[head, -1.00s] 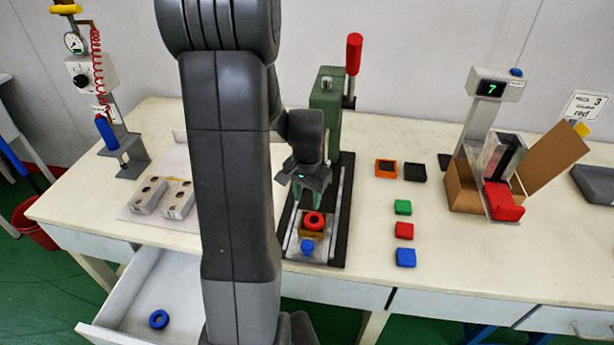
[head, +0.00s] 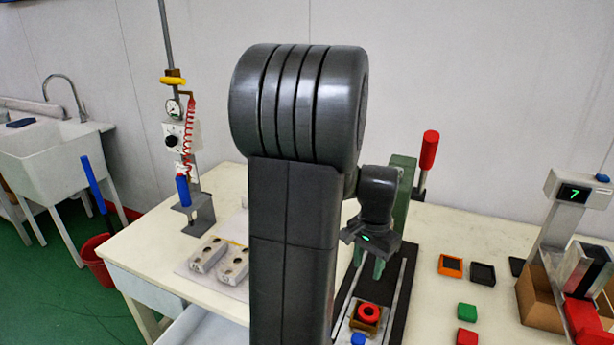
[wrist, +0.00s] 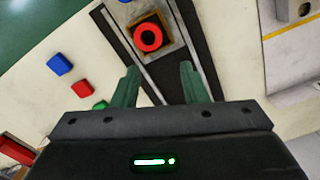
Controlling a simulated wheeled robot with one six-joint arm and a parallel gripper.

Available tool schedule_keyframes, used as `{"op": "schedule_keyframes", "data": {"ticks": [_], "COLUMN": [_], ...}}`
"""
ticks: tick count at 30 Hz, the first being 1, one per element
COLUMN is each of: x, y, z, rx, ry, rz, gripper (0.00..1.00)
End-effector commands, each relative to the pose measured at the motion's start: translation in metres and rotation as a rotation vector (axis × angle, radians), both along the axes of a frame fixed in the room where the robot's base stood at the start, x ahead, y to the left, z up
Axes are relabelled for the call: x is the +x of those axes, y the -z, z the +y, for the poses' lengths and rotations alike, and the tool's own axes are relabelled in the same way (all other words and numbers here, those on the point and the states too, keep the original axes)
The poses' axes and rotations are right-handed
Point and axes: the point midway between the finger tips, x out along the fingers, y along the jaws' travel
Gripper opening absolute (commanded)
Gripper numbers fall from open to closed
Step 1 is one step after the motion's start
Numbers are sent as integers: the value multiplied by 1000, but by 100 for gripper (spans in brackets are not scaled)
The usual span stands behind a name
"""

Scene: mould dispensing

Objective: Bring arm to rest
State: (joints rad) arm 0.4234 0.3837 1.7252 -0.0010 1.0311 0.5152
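The ring also shows in the head view (head: 368,313).
The press (head: 396,200) has a red-handled lever. Two pale mould blocks (head: 208,254) lie left of my arm. Coloured blocks, such as a green one (head: 466,311), lie to the right. A box (head: 540,297) stands by a display reading 7. A sink (head: 45,150) is far left.

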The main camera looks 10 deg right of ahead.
Motion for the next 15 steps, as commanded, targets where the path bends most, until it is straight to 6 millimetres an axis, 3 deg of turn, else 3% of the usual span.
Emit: {"op": "schedule_keyframes", "data": {"ticks": [5, 15], "x": [-1, -1], "y": [20, 84], "z": [0, 0], "rx": [3, 2], "ry": [0, 0], "rz": [6, 7], "gripper": [40, 40]}}
